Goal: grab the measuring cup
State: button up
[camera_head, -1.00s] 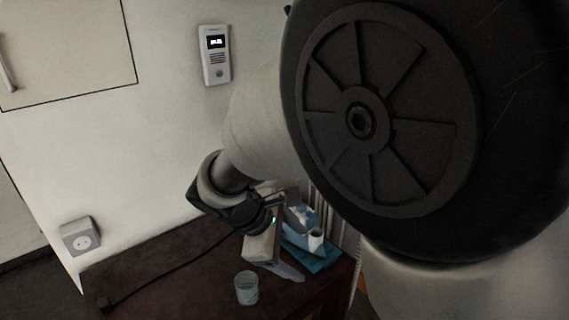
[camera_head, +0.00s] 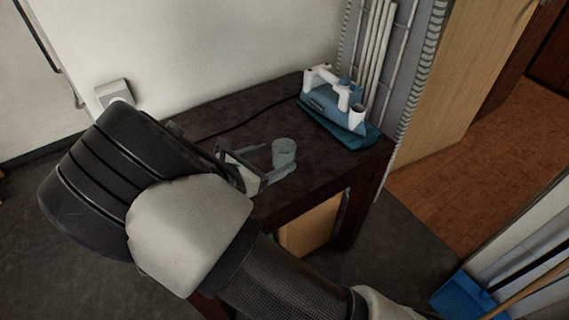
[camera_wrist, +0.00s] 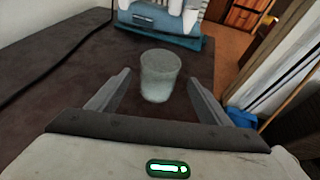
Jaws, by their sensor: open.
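The measuring cup (camera_head: 284,153) is a clear, greyish cup standing upright on the dark table (camera_head: 225,135). In the wrist view the cup (camera_wrist: 159,76) is near the middle, just ahead of and partly between the fingers. My gripper (camera_wrist: 155,92) is open, with one finger on each side of the cup and a visible gap to each. In the head view my gripper (camera_head: 274,164) is low at the table, beside the cup on its left and near side. No contact with the cup shows.
A blue and white iron (camera_head: 337,98) rests on a teal pad at the table's far right corner. A dark cord (camera_head: 235,125) runs along the back near the wall. A blue dustpan (camera_head: 466,296) is at the lower right. The table's left part looks clear.

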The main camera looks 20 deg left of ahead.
aim_at(291, 150)
jog(key=b+x, duration=0.2)
jog(key=x, duration=0.7)
jog(key=shift+w+f, duration=0.2)
jog(key=shift+r, duration=0.1)
jog(key=c, duration=1.3)
jog(key=shift+o, duration=0.2)
jog(key=shift+r, duration=0.1)
